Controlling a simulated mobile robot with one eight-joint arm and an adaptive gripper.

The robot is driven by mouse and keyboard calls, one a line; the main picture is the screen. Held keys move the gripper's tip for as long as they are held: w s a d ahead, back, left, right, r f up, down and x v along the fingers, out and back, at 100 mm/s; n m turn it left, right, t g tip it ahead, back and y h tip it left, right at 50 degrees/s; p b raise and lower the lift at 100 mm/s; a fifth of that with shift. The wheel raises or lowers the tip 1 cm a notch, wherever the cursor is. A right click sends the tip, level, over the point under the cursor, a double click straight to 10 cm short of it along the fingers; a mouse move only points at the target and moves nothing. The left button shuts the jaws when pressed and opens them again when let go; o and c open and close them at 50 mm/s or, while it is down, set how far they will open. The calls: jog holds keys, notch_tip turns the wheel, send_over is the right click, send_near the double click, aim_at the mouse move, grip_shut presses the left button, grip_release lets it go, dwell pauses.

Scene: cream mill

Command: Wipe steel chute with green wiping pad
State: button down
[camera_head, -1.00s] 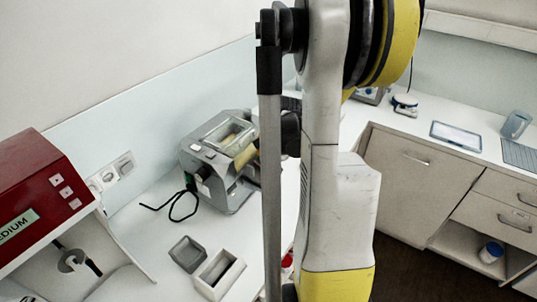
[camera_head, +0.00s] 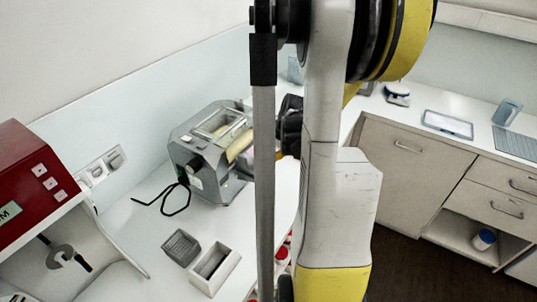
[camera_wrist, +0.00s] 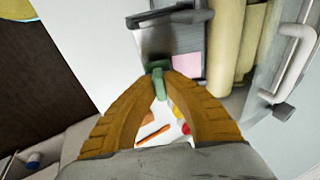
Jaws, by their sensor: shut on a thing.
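The green wiping pad (camera_wrist: 158,79) is between the tips of my gripper (camera_wrist: 160,76) in the wrist view. The brown ribbed fingers are shut on it. Just beyond the pad is a shiny grey metal surface that looks like the steel chute (camera_wrist: 156,42), with a dark bar across its far end and a pink patch at its right. Whether the pad touches it I cannot tell. In the head view the grey mill (camera_head: 193,150) stands on the counter, left of my arm. My arm hides the pad and fingertips there.
Cream rollers (camera_wrist: 229,42) and a light handle (camera_wrist: 297,57) are right of the chute. A dark grey box (camera_head: 181,247) and a light box (camera_head: 228,268) stand before the mill, near a black cable (camera_head: 165,203). A red machine (camera_head: 33,180) is at left.

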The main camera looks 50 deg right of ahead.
aim_at(259, 155)
jog(key=shift+w+f+b, duration=0.2)
jog(key=shift+f+b, duration=0.25)
jog(key=shift+b, duration=0.05)
jog(key=shift+w+a+r+p, duration=0.1)
jog(key=shift+w+r+p, duration=0.35)
jog(key=shift+w, duration=0.55)
jog(key=shift+w+a+r, duration=0.1)
jog(key=shift+w+r, duration=0.2)
jog(key=shift+w, duration=0.35)
jog(key=shift+w+r, duration=0.25)
jog(key=shift+w, duration=0.35)
jog(key=shift+s+f+b, duration=0.3)
jog(key=shift+s+b, duration=0.05)
jog(key=shift+s, duration=0.15)
jog(key=shift+s+f+b, duration=0.25)
jog(key=shift+s+b, duration=0.05)
jog(key=shift+s, duration=0.15)
jog(key=shift+s+d+f+b, duration=0.1)
jog(key=shift+s+f+b, duration=0.15)
jog(key=shift+s, duration=0.45)
jog(key=shift+s+d+f+b, duration=0.1)
jog(key=shift+s+f+b, duration=0.1)
jog(key=shift+s, duration=0.45)
